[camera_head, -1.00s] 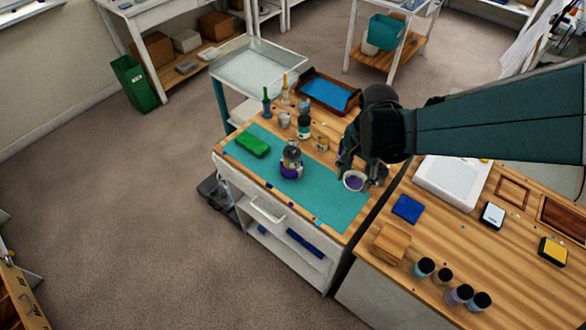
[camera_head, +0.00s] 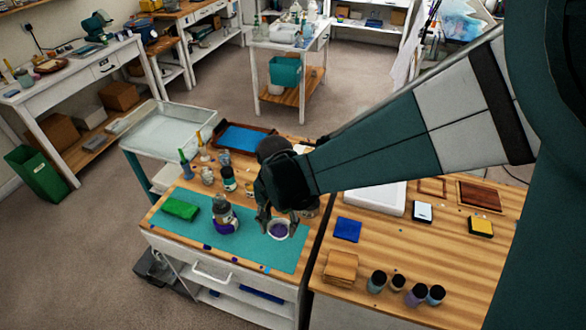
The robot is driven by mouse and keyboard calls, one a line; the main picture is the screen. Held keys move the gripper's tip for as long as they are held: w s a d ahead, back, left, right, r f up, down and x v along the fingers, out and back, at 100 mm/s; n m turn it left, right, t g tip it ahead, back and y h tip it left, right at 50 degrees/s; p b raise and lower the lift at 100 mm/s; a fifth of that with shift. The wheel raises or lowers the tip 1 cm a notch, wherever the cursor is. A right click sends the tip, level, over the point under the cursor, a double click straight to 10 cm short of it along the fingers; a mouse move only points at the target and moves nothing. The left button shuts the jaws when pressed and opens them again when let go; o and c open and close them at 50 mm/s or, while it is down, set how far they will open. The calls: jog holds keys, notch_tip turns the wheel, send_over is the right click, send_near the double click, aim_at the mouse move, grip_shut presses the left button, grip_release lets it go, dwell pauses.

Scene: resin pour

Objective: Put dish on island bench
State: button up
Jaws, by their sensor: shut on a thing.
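A small white dish (camera_head: 280,230) with purple contents is at the right end of the teal mat (camera_head: 262,254) on the near wooden-topped bench (camera_head: 160,227). My gripper (camera_head: 281,222) reaches down from above and is shut on the dish. The fingers hide part of its rim. I cannot tell whether the dish touches the mat or is slightly above it. A white table with a lower wooden shelf (camera_head: 290,42) stands in the open floor at the back. The frames do not show which surface is called the island bench.
Bottles and a blue-lined tray (camera_head: 246,137) stand behind. The right-hand bench (camera_head: 400,245) holds a white appliance (camera_head: 372,198), blue pad (camera_head: 347,229) and several jars. Carpet (camera_head: 215,88) is open beyond.

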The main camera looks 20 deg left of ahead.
aim_at(279, 232)
jog(key=shift+f, duration=2.3)
jog(key=shift+f, duration=2.1)
jog(key=shift+f+b, duration=0.15)
jog(key=shift+b, duration=0.25)
jog(key=o, duration=0.9)
jog(key=shift+r+p, duration=0.6)
jog(key=shift+r, duration=5.6)
